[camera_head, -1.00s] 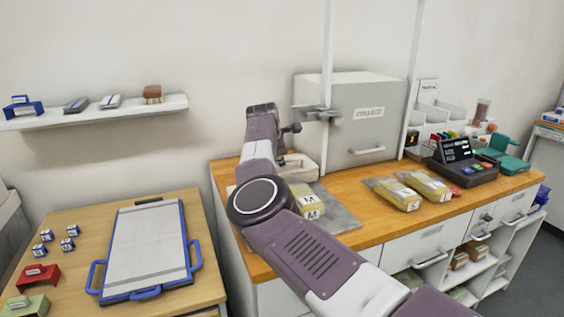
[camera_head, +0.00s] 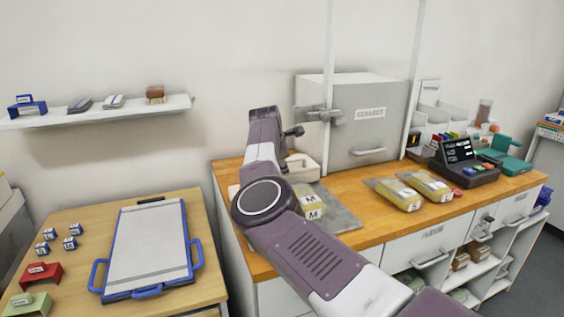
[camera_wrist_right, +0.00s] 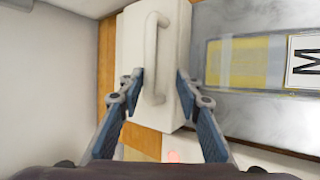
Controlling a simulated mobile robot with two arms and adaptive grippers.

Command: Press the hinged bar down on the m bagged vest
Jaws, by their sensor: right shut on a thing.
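The m bagged vest (camera_head: 309,204) is a yellow clear-wrapped pack with M labels, lying on a grey plate (camera_head: 343,219) on the wooden counter; my right arm covers part of it. In the right wrist view the vest (camera_wrist_right: 248,64) lies right of the white hinged bar (camera_wrist_right: 128,45). The bar (camera_head: 304,166) also shows in the head view behind the vest. My right gripper (camera_wrist_right: 160,82) is shut on the bar's white handle (camera_wrist_right: 151,38). I cannot tell whether the bar touches the vest. My left gripper is not in view.
Two more bagged vests (camera_head: 400,195) lie to the right, near a black terminal (camera_head: 462,168). A low table with a blue-framed board (camera_head: 148,247) stands at the left.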

